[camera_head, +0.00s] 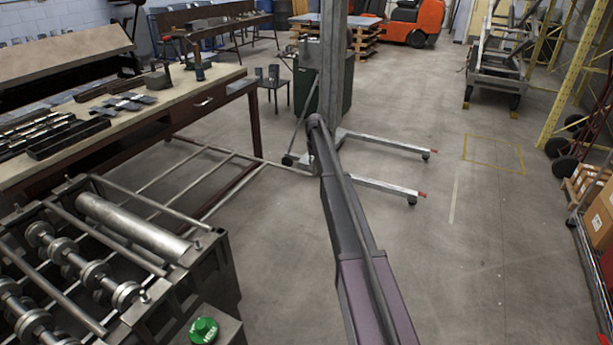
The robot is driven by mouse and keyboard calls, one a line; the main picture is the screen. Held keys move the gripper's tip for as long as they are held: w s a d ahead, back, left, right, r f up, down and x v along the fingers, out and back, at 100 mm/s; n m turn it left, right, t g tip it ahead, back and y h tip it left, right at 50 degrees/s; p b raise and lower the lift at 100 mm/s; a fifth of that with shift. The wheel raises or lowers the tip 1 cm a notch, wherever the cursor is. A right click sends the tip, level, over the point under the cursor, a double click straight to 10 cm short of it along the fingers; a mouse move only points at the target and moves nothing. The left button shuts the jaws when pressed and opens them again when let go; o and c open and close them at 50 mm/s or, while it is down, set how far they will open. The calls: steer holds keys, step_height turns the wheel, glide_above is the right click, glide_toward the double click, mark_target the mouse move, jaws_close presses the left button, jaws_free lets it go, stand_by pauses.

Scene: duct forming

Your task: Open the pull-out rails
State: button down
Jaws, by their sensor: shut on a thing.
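A roll-forming machine (120,262) with metal rollers and a large cylinder stands at the lower left. A green push button (203,330) sits on its near corner. Behind it, a low frame of thin grey bars (196,181) extends over the floor toward the grey column; these look like the pull-out rails, but I cannot be sure. Their far end lies near the column's foot. A long dark arm-like bar runs from the bottom edge up to the column. My gripper does not show in this view, so its hold on anything is hidden.
A workbench (215,92) with tools and metal parts stands at the left. A grey column (332,70) on wheeled legs (385,145) stands mid-floor. An orange forklift (415,20) is at the back. The right floor is open.

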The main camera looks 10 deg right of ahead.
steer(key=shift+w+d, duration=0.95)
steer(key=shift+d, duration=0.2)
steer(key=c, duration=0.6)
jaws_free()
steer(key=shift+a, duration=0.1)
steer(key=shift+n, duration=0.7)
steer(key=s+a, duration=0.5)
steer(key=s, duration=1.2)
steer(key=s+a, duration=0.5)
steer(key=s, duration=1.3)
steer(key=s+a, duration=0.5)
steer(key=s, duration=1.2)
steer(key=shift+s+a, duration=0.15)
steer(key=shift+a, duration=0.2)
